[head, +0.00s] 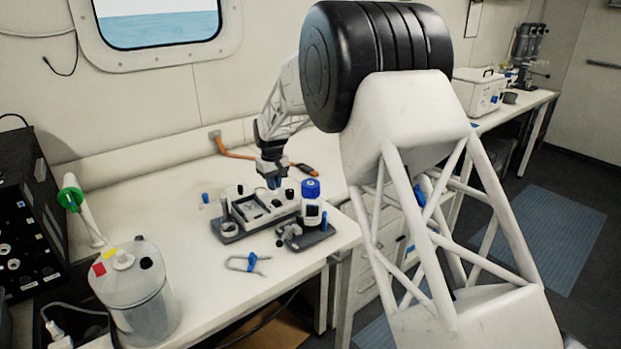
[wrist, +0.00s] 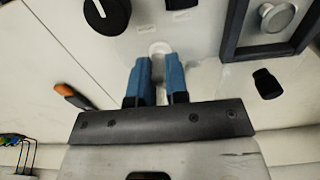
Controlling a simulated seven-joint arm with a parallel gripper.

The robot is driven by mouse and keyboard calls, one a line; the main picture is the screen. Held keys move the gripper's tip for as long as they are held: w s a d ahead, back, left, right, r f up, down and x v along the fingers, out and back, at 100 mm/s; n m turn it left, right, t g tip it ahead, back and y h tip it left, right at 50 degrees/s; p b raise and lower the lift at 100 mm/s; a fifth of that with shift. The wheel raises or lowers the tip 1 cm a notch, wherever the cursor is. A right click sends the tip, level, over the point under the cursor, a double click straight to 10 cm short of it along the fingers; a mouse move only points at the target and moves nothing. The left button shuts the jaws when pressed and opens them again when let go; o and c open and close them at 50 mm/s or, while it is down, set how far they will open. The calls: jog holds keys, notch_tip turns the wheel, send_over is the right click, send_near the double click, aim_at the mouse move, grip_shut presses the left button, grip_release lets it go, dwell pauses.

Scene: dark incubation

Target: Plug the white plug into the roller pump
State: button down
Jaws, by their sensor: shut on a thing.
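The roller pump appears to be the white device (head: 262,207) on a dark base on the bench in the head view. Its pale top face (wrist: 210,40) fills the upper part of the wrist view, with a black knob and a dark frame. My gripper (head: 272,181) is above the back right of the device in the head view. In the wrist view its blue fingers (wrist: 162,75) are shut on the white plug (wrist: 160,48), whose rounded end shows at the fingertips against the device's face. The fingers hide much of the plug. I cannot tell whether it is seated in a socket.
A blue-capped bottle (head: 311,206) stands right of the device. A blue clamp (head: 246,263) lies in front, near the bench edge. A large jug (head: 135,290) stands at the front left. An orange-handled tool (head: 303,169) lies behind. Bare bench (head: 185,230) lies left of the device.

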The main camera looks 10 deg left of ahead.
jog(key=c, duration=1.1)
grip_release()
jog(key=shift+o, duration=0.2)
jog(key=shift+r, duration=0.1)
jog(key=shift+r, duration=3.8)
